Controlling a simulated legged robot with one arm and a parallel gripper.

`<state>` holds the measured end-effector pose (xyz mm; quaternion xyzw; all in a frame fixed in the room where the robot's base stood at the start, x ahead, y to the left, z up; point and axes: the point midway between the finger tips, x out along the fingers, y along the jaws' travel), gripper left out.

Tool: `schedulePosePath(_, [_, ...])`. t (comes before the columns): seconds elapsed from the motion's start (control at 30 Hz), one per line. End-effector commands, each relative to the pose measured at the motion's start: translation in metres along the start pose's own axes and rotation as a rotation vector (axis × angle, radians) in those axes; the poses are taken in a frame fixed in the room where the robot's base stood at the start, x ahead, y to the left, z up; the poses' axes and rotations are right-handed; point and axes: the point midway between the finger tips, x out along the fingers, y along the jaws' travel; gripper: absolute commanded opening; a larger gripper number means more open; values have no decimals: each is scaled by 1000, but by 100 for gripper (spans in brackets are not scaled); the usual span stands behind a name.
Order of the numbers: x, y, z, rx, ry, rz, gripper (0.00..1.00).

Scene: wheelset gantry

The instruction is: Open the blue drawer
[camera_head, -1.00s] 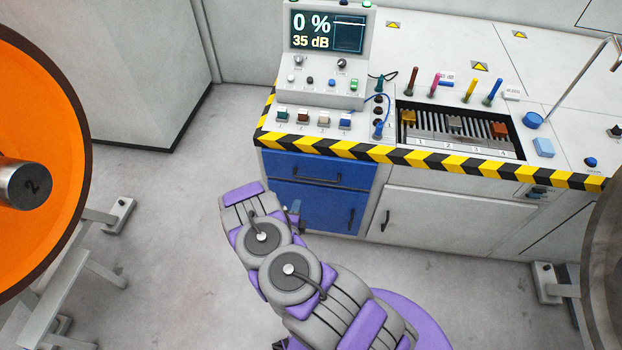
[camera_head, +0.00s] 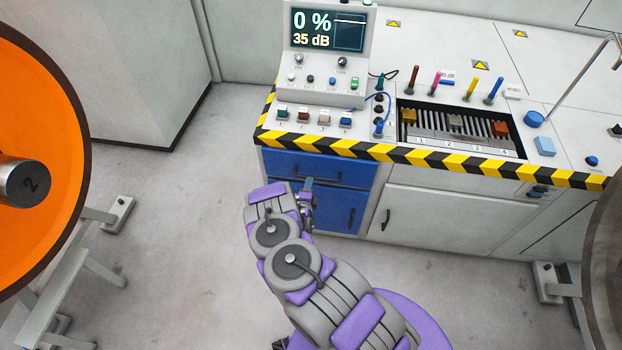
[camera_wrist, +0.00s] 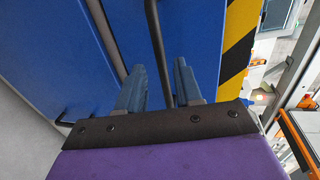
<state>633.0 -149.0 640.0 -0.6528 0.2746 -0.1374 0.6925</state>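The blue drawer (camera_head: 345,169) is the upper front under the left end of the bench and looks shut. Its dark bar handle shows in the wrist view (camera_wrist: 155,45). My gripper (camera_head: 307,187) is in front of the drawer, at the handle. In the wrist view my gripper (camera_wrist: 156,80) is open, with one blue-grey finger on each side of the handle bar. The bar runs between the fingers with gaps visible. How deep it sits between them is hard to tell.
A blue lower front (camera_head: 345,215) with its own handle sits below the drawer. The striped bench edge (camera_head: 350,148) overhangs just above. A white cabinet door (camera_head: 430,220) is to the right. An orange wheel (camera_head: 45,110) stands at left; the floor between is clear.

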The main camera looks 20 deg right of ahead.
Motion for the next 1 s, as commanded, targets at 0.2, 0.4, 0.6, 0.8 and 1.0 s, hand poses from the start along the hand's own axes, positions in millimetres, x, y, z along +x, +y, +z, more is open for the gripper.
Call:
schedulePosePath(0.2, [31,1,1,1,-1,-1,35])
schedulePosePath(0.4, [49,1,0,0,0,-1,35])
schedulePosePath(0.6, [55,1,0,0,0,3,35])
schedulePosePath(0.8, [55,1,0,0,0,3,35])
schedulePosePath(1.0, [56,0,0,0,0,2,22])
